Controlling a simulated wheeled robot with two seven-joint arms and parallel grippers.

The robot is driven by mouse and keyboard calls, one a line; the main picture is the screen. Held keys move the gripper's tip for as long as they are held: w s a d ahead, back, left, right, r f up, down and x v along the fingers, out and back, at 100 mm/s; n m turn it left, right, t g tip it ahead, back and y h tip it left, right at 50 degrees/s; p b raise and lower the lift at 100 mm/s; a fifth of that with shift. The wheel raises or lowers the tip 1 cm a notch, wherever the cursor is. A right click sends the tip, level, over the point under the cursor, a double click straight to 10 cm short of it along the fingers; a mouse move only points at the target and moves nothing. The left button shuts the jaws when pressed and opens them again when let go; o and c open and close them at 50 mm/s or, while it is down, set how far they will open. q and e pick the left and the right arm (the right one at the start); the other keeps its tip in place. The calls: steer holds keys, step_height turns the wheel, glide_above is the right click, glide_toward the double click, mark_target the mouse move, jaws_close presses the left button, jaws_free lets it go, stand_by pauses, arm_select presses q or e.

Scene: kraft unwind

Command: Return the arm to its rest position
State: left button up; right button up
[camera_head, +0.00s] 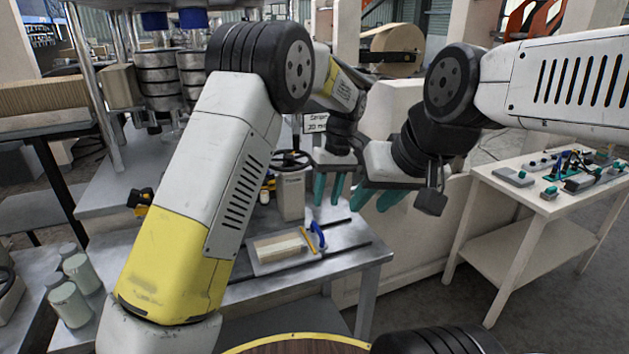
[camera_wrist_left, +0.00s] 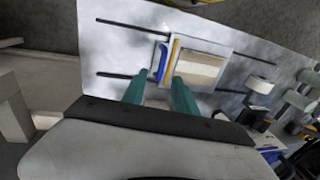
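My left arm (camera_head: 215,160) reaches in from the left and bends at a black joint. Its gripper (camera_head: 328,198) hangs over the metal table, with two teal fingers apart and nothing between them. The left wrist view shows the same open gripper (camera_wrist_left: 158,92) above the table. My right arm (camera_head: 565,80) comes in from the right. Its gripper (camera_head: 368,208) points down and left, close beside the left gripper. Its teal fingers look apart and empty. I cannot tell whether the two grippers touch.
The metal table (camera_head: 345,255) holds a tray (camera_head: 262,268) with a tan block, a blue-handled tool (camera_head: 318,236) and a machine with a handwheel (camera_head: 292,160). A white side table (camera_head: 545,205) with small tools stands right. Jars (camera_head: 68,300) stand at left. Floor between the tables is clear.

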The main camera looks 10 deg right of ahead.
arm_select(q)
steer(key=s+a+r+m+t+h, duration=0.1)
steer(key=s+a+r+h, duration=0.1)
steer(key=s+a+r, duration=0.45)
steer(key=s+a+r+m+t+h, duration=0.1)
steer(key=s+a+r+t+h, duration=0.15)
steer(key=a+r, duration=0.65)
steer(key=s+a+m+t, duration=0.1)
steer(key=s+a, duration=0.3)
steer(key=s, duration=0.4)
steer(key=s+a+t, duration=0.2)
steer(key=s+a, duration=0.3)
steer(key=s, duration=0.3)
steer(key=shift+s+a+f+m, duration=0.2)
steer(key=shift+s+f+m, duration=0.05)
steer(key=shift+s+m, duration=0.15)
